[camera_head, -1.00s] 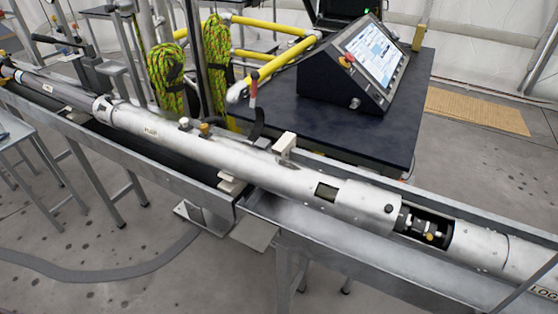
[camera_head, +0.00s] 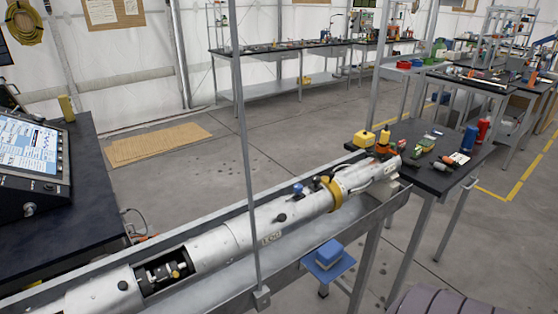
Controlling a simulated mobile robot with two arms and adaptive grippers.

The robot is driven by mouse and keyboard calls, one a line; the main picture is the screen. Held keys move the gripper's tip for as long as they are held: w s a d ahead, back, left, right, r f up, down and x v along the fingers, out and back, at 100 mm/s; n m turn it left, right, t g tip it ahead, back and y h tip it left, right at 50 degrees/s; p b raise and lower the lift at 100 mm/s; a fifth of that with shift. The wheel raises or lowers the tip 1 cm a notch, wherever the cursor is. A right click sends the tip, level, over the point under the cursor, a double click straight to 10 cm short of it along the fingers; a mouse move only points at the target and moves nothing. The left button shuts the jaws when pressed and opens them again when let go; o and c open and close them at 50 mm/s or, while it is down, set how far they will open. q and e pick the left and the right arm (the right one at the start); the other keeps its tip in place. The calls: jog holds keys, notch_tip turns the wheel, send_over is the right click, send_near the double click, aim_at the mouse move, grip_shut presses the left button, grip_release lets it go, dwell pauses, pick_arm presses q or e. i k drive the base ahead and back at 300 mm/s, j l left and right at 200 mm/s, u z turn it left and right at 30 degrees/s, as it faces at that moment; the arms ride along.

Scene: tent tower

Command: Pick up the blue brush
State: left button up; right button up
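I cannot make out a blue brush for certain. A small blue block-like thing (camera_head: 328,251) sits on a blue platform (camera_head: 324,272) beside the metal trough, low and right of centre. A blue upright item (camera_head: 468,139) stands on the dark table at the right, too small to name. Neither of my grippers is in view.
A long silver tube (camera_head: 225,243) lies in a metal trough across the front. A dark table (camera_head: 435,182) with yellow, red and green items stands at its far end. Workbenches (camera_head: 300,48) line the back. Cardboard (camera_head: 155,144) lies on otherwise open floor.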

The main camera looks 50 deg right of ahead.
aim_at(329, 253)
jog(key=z, duration=1.85)
